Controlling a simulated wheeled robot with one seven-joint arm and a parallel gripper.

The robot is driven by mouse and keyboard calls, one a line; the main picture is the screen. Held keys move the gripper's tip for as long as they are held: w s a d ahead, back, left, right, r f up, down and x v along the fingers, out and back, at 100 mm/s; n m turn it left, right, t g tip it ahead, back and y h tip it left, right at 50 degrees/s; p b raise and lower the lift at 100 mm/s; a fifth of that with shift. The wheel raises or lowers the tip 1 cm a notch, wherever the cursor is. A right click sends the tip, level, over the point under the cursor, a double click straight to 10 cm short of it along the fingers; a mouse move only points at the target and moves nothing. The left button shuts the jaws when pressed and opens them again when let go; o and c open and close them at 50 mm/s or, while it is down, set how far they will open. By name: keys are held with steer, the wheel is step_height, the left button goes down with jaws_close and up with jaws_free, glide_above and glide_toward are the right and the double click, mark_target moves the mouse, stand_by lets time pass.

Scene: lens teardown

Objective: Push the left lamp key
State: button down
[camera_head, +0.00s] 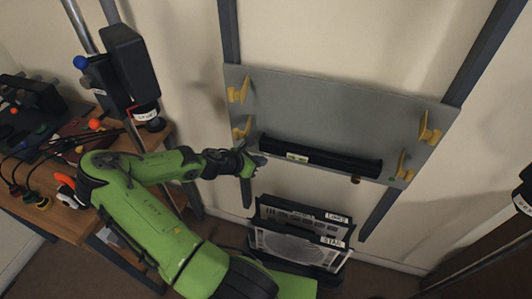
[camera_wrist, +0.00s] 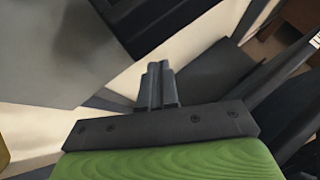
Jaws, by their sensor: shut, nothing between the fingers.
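A long black bar (camera_head: 330,162), with a small white label near its left end, is mounted across the grey panel (camera_head: 330,105). A small brass-coloured knob (camera_head: 355,180) sits under its right part. No key marked as the left lamp key can be made out; the bar's left underside is partly hidden by my gripper. My gripper (camera_head: 261,160) is at the bar's left end, close to it; I cannot tell whether it touches. In the wrist view its fingers (camera_wrist: 159,72) are together and empty, with a dark block (camera_wrist: 150,22), likely the bar, beyond them.
Yellow brackets stand at the panel's left (camera_head: 238,92) and right (camera_head: 429,131). A rack with labelled plates (camera_head: 300,238) stands on the floor below. A cluttered wooden workbench (camera_head: 60,212) is at left. Upright posts flank the panel.

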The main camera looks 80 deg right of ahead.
steer(key=shift+d+p, duration=0.35)
steer(key=shift+d, duration=0.15)
steer(key=shift+d, duration=0.4)
stand_by(0.5)
steer(key=shift+a+p, duration=0.6)
steer(key=shift+a, duration=0.3)
steer(key=a+p, duration=0.1)
steer(key=a, duration=0.5)
steer(key=shift+w, duration=0.25)
